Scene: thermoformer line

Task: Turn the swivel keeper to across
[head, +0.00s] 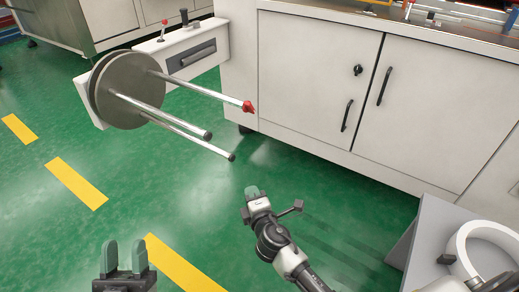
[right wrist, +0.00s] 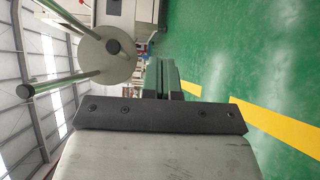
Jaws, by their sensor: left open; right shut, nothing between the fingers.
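The red swivel keeper (head: 249,107) sits at the tip of the upper metal rod, which sticks out of a round grey disc (head: 130,92). It is too small to tell its exact turn. Two lower rods end in dark caps (head: 207,135). My right gripper (head: 252,191) is shut and empty, below and apart from the keeper over the green floor. My left gripper (head: 124,257) is open and empty at the lower left. In the right wrist view the shut fingers (right wrist: 163,77) lie right of the disc (right wrist: 105,50) and rods; I cannot make out the keeper there.
A white cabinet (head: 315,75) with black handles stands behind, right of the rods. A white arm panel (head: 200,50) with a dark handle carries the disc. A grey stand with a white ring (head: 480,245) is at the lower right. Green floor between is clear.

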